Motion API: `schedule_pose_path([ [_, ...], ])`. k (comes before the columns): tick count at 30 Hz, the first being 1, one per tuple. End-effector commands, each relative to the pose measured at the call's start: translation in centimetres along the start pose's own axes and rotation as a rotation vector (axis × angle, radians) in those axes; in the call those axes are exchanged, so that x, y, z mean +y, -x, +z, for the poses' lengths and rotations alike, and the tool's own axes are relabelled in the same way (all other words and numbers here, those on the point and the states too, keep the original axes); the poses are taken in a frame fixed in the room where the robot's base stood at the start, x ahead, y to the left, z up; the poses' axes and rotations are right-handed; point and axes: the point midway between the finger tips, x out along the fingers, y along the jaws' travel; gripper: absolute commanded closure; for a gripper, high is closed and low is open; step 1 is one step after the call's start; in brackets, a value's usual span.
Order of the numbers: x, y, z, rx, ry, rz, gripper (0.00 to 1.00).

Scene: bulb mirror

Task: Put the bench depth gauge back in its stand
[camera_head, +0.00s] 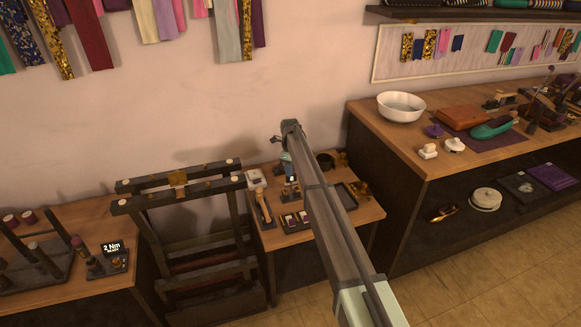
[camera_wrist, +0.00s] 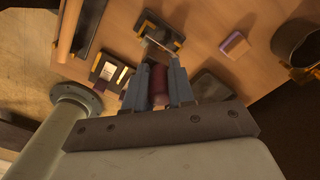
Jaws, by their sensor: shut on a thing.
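My gripper (camera_wrist: 159,72) is shut on a dark red cylindrical piece (camera_wrist: 158,88), which shows between its blue-grey fingers; it looks like the depth gauge's grip. A thin pale bar (camera_wrist: 157,46) shows just beyond the fingertips; I cannot tell whether it belongs to the gauge. A dark block with yellow edges (camera_wrist: 165,30) lies beyond that on the wooden top; it may be the stand, but I cannot tell. In the head view my gripper (camera_head: 290,177) is over the small middle table (camera_head: 268,241), and my arm hides much of what it holds.
Around my gripper are a plate with pale squares (camera_wrist: 108,70), a dark tray (camera_wrist: 208,86), a pink-topped block (camera_wrist: 234,45) and a dark ring (camera_wrist: 296,44). A wooden-handled tool (camera_head: 263,207) lies left. A dark rack (camera_head: 200,240) and higher bench (camera_head: 390,140) flank the table.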

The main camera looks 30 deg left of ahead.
Motion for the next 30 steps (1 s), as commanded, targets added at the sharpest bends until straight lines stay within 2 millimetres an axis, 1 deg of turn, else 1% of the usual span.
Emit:
schedule_pose_path([
  [6, 0.0, -1.9, 0.0, 0.0, 0.0, 0.0, 1.0],
  [30, 0.0, -2.2, 0.0, 0.0, 0.0, 0.0, 1.0],
])
